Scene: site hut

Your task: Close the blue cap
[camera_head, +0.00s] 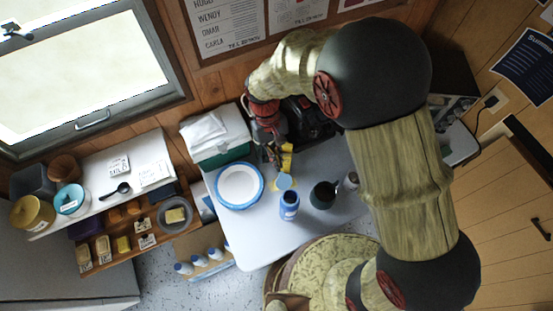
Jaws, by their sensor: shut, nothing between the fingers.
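A small blue bottle (288,207) with a pale top stands on the white table (250,245). Its cap is too small to tell whether it is open or shut. A flat yellow and blue item (285,182) lies just behind the bottle, and I cannot tell what it is. My gripper (277,166) is shut and empty, pointing down behind that item and apart from the bottle. The arm hides part of the table's back right.
A blue-rimmed white plate (239,186) lies left of the bottle, and a dark green mug (323,195) stands close at its right. A green and white box (215,135) is behind the plate. Shelves with food tubs (120,245) stand at left. The table's front left is clear.

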